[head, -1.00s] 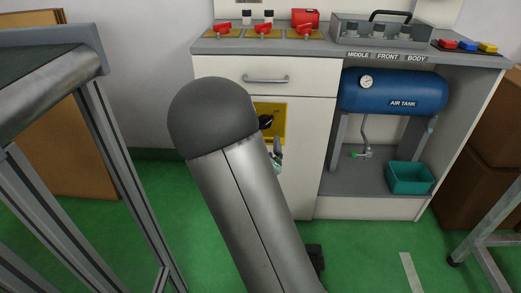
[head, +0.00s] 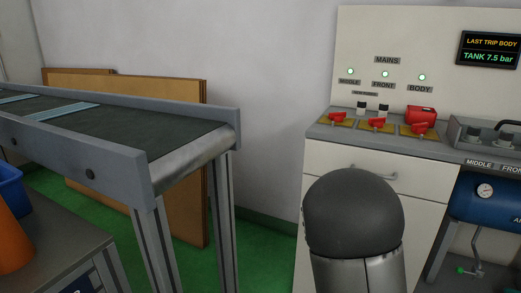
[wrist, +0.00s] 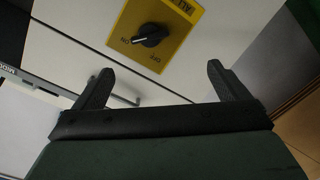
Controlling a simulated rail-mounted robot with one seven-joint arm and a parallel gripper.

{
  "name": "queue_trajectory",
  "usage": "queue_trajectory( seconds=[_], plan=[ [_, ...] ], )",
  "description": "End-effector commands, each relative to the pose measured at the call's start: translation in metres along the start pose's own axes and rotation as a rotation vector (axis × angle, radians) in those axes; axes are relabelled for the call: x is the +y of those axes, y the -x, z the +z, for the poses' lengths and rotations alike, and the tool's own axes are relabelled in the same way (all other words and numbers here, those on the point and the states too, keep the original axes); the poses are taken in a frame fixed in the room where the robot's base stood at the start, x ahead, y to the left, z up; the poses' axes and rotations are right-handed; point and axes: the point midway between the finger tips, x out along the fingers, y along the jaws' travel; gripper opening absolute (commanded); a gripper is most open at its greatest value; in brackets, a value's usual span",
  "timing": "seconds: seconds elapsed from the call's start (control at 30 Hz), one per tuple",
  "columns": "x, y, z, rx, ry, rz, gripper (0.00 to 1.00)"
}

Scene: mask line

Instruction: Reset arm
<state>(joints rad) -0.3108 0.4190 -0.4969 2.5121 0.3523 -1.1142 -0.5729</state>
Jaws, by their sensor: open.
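My gripper (wrist: 158,88) shows in the wrist view with its two dark fingers wide apart and nothing between them. Beyond the fingers is the white cabinet front with a yellow plate (wrist: 178,50) that carries a black rotary knob (wrist: 150,35). The plate is marked ON and OFF and looks upside down in this view. The knob stands beyond the fingertips, apart from them. In the head view my arm rises in front of the cabinet and hides part of its front; my gripper is not visible there.
The cabinet (head: 325,160) bears red switches on yellow plates (head: 378,125). Three green lamps glow on the panel above. A blue air tank (head: 490,205) sits at right. A conveyor (head: 150,135) with brown boards (head: 190,190) behind it stands at left. An orange object (head: 12,240) is at lower left.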

Motion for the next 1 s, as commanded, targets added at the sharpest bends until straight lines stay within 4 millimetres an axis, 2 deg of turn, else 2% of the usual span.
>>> queue_trajectory(
  seconds=[0.03,0.17,0.27,0.47,0.6,0.7,0.8,0.9,1.0],
  plan=[
    [0.017,0.010,-0.031,-0.044,-0.056,-0.059,0.95],
    [0.023,0.041,-0.075,-0.202,-0.190,-0.261,0.95],
    [0.028,0.075,-0.109,-0.329,-0.261,-0.414,0.95],
    [0.060,0.165,-0.177,-0.593,-0.309,-0.668,0.95],
    [0.101,0.235,-0.218,-0.788,-0.274,-0.781,0.95],
    [0.134,0.281,-0.238,-0.920,-0.228,-0.818,0.95],
    [0.162,0.316,-0.250,-1.027,-0.183,-0.825,0.95],
    [0.180,0.338,-0.254,-1.099,-0.149,-0.819,0.95],
    [0.187,0.348,-0.255,-1.136,-0.131,-0.815,0.95]
  ],
)
